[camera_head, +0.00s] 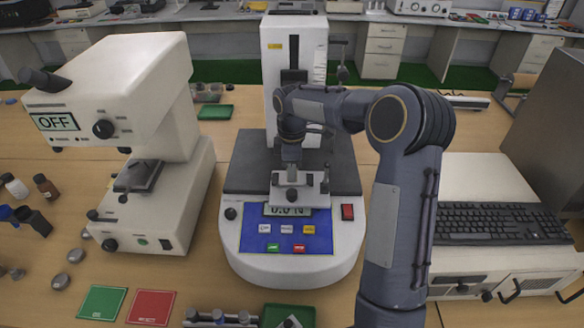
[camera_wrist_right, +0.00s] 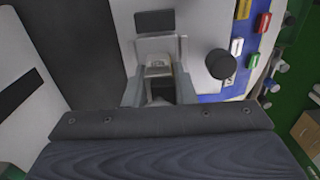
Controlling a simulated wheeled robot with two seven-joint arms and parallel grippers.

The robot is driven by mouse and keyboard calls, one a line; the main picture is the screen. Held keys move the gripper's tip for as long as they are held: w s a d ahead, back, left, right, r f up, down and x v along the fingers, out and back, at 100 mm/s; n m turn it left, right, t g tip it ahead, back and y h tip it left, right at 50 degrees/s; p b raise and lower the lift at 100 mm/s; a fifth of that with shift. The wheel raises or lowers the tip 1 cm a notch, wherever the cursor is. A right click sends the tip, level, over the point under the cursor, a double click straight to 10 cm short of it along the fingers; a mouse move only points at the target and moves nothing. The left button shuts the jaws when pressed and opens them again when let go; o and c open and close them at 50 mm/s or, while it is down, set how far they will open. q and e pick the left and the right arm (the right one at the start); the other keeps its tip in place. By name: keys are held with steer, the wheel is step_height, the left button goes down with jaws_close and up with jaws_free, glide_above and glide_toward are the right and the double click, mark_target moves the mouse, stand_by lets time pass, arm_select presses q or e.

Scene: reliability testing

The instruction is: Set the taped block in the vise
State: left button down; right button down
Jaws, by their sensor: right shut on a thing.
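The small grey metal vise (camera_head: 300,197) sits on the front of the white test machine, just above its display. My right gripper (camera_head: 290,158) reaches down from above over the vise, near its left and middle part. In the wrist view my right gripper (camera_wrist_right: 158,88) is shut on a small piece between its fingers, which I take for the taped block (camera_wrist_right: 157,70). The block is mostly hidden and I cannot make out the tape. I cannot tell whether it touches the vise. My left gripper is not in view.
The test machine's column (camera_head: 279,45) rises close behind my right gripper. A white instrument (camera_head: 150,130) with an OFF display stands at the left. A keyboard (camera_head: 490,223) lies at the right. Green (camera_head: 102,302) and red (camera_head: 151,306) squares lie at the front left.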

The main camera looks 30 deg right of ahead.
steer(key=shift+f, duration=0.2)
steer(key=c, duration=1.2)
jaws_free()
steer(key=shift+r, duration=0.1)
